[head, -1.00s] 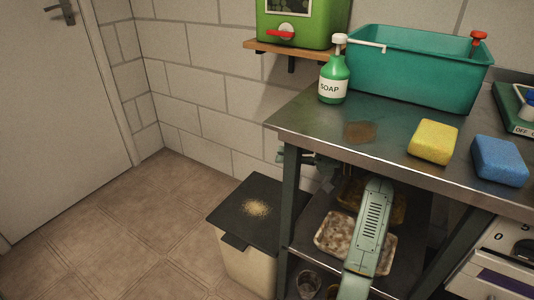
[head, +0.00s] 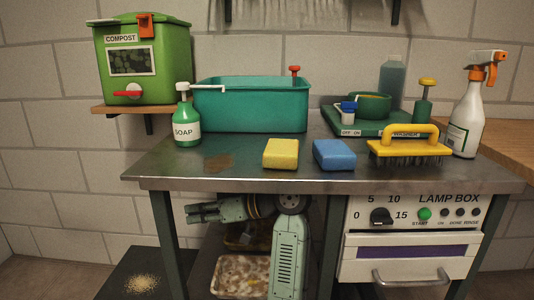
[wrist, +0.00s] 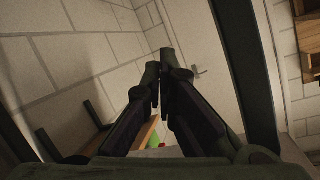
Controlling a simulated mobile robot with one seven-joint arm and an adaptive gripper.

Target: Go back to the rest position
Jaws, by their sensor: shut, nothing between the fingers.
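My gripper (head: 190,213) shows below the steel tabletop in the head view, at the left part of the bench's open underside. Its fingers point left and are shut with nothing between them. My arm is folded, with its pale green link standing upright in front of the bench's lower shelf. In the wrist view the two dark fingers (wrist: 164,62) meet at their tips, with the pale door and block wall beyond them. Nothing is held.
The steel table (head: 225,178) is above my gripper, and a dark table leg (head: 171,240) is close by. A tray (head: 240,287) lies on the lower shelf. The lamp box (head: 408,240) is right of my arm.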

